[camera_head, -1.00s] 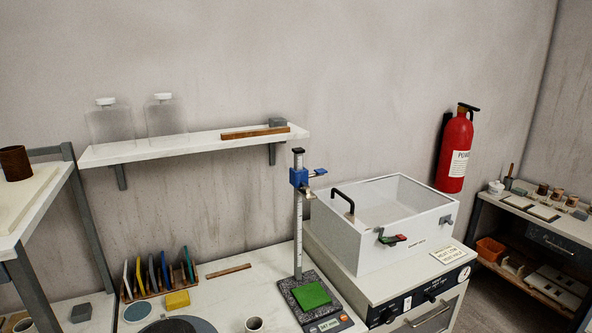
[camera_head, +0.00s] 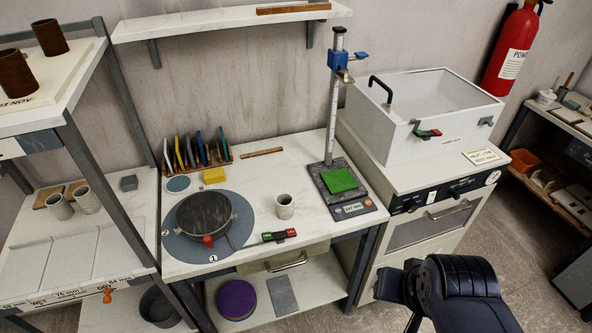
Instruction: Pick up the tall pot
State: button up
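Several pots are in view, and I cannot tell for sure which is the tall pot. A small grey-beige pot (camera_head: 284,206) stands upright on the white table, right of the round turntable. Two brown pots, one at the back (camera_head: 50,37) and one in front (camera_head: 18,71), stand on the upper left shelf. A black part of my arm shows at the lower right, well away from all the pots. My gripper's fingertips do not show.
The turntable (camera_head: 180,245) carries a dark disc (camera_head: 204,214). A height gauge stand (camera_head: 333,110) with a green pad (camera_head: 339,180) rises at the table's right. A white lidded box (camera_head: 425,115) sits on the cabinet beside it. Upright coloured tools (camera_head: 196,150) line the table's back left.

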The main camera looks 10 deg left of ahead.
aim_at(285, 207)
jog(key=j+z, duration=0.85)
jog(key=j, duration=0.15)
